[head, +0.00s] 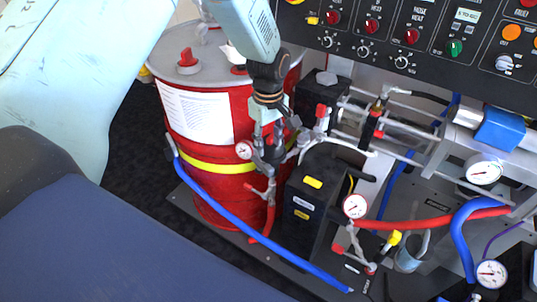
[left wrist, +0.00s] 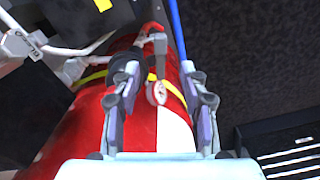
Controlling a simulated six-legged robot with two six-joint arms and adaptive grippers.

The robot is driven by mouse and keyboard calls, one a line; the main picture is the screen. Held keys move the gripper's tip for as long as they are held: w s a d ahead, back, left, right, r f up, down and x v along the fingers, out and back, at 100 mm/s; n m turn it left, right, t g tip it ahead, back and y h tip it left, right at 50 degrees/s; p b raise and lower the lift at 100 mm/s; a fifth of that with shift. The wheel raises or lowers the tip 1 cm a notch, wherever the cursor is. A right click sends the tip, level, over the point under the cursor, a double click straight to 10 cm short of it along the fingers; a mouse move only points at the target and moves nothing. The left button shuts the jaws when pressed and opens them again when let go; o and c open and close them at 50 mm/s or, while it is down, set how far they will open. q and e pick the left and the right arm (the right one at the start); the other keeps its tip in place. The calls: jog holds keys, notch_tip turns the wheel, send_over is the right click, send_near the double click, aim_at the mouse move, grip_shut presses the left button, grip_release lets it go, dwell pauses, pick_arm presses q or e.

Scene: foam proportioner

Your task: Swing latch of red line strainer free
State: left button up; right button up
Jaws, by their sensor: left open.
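My left gripper (head: 274,160) hangs in front of the red drum, above a short red hose (head: 269,218) with a red-handled valve (head: 262,191). In the left wrist view my open left gripper (left wrist: 160,98) spans a white round gauge (left wrist: 157,93), with no visible grip on it. This gauge (head: 244,149) shows just left of the fingers in the head view. A red-handled fitting (left wrist: 152,36) lies beyond the fingertips. I cannot tell which fitting is the red line strainer. Its latch is not distinguishable, perhaps hidden by the gripper. My right gripper is not in view.
The red drum (head: 205,180) with a yellow band stands behind. A black box (head: 304,208) stands right of the gripper. A blue hose (head: 240,222) runs along the front. Metal pipes, gauges and a red line (head: 430,220) crowd the right, below a black control panel (head: 400,35).

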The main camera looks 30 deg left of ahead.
pick_arm(q)
jog(key=shift+r, duration=1.45)
